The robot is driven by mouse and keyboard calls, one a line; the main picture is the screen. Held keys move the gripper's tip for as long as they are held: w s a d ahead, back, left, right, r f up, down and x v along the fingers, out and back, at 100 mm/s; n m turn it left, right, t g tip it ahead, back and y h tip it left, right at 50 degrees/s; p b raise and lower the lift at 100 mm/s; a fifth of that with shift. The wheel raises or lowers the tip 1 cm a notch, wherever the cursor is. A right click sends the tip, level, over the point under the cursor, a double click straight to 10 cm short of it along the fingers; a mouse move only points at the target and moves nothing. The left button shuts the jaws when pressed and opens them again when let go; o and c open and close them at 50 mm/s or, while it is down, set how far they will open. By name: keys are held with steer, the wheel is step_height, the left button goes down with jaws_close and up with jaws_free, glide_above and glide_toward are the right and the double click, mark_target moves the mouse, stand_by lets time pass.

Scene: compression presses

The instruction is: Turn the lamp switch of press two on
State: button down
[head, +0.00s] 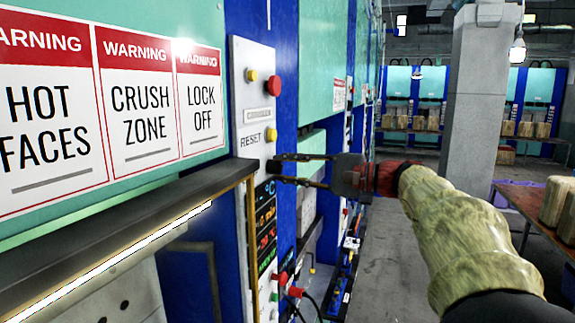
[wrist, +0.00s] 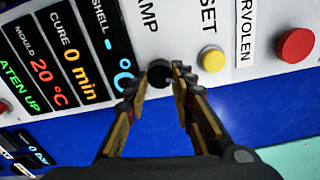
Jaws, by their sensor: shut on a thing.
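The lamp switch is a small black round knob (wrist: 159,74) on the white control panel (head: 254,95), beside a partly cut-off label reading "AMP" in the wrist view. My gripper (head: 275,169) reaches the panel from the right in the head view, just below the "RESET" label. In the wrist view my gripper (wrist: 157,83) has one finger on each side of the knob, shut on it. The knob's turn position cannot be made out, and the fingers partly cover its sides.
A yellow button (wrist: 211,59) and a red button (wrist: 295,45) sit on the same panel. A display (head: 265,230) with temperature and time readings is below the switch. A lit dark ledge (head: 120,240) juts out at left. A grey pillar (head: 478,90) stands behind my arm.

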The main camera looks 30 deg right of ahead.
steer(key=shift+m, duration=0.6)
steer(key=c, duration=1.5)
jaws_free()
steer(key=v, duration=1.2)
